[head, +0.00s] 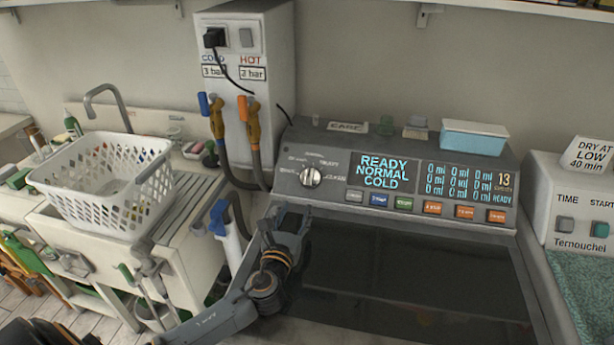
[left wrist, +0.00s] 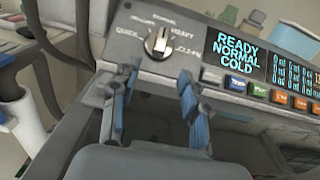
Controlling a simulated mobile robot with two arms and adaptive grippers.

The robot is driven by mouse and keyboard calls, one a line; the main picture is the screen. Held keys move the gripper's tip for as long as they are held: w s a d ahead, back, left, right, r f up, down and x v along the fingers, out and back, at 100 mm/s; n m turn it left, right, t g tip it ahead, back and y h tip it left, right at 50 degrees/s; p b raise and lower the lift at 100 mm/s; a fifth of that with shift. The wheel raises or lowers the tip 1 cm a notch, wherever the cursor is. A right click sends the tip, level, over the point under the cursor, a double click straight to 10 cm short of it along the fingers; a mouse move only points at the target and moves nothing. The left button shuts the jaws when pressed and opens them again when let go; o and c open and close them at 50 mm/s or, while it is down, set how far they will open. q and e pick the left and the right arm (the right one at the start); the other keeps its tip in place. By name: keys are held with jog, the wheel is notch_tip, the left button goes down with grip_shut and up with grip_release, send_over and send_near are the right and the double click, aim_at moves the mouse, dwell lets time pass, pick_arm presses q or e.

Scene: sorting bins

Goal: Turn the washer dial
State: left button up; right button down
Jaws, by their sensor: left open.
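The washer dial (head: 311,176) is a round silver knob with a pale pointer, on the sloped control panel left of the lit screen (head: 381,171). The screen reads READY, NORMAL, COLD. The dial also shows in the left wrist view (left wrist: 158,43), with labels such as QUICK, HEAVY and CLEAN around it. My left gripper (head: 291,212) is below and slightly left of the dial, apart from it. In the left wrist view its two blue-grey fingers (left wrist: 150,92) are spread with nothing between them, pointing up toward the panel. My right gripper is not in view.
The washer's dark glass lid (head: 410,265) lies below the panel. Coloured buttons (head: 432,207) run along the panel's lower edge. A pipe box (head: 245,75) with hoses stands behind left, a white basket (head: 105,185) at left, and a blue container (head: 474,139) on top.

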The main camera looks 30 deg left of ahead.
pick_arm(q)
send_near(309, 178)
jog(key=shift+w+a+r+p, duration=0.1)
jog(key=shift+w+r+p, duration=0.2)
jog(key=shift+p, duration=0.1)
jog(key=x, duration=0.6)
jog(key=shift+w+a+f, duration=0.1)
jog(key=shift+w+f, duration=0.05)
jog(key=shift+f, duration=0.25)
jog(key=shift+w+a+r, duration=0.1)
jog(key=shift+w, duration=0.5)
jog(key=shift+w+a, duration=0.1)
jog(key=shift+w, duration=0.1)
jog(key=shift+c, duration=1.1)
grip_shut()
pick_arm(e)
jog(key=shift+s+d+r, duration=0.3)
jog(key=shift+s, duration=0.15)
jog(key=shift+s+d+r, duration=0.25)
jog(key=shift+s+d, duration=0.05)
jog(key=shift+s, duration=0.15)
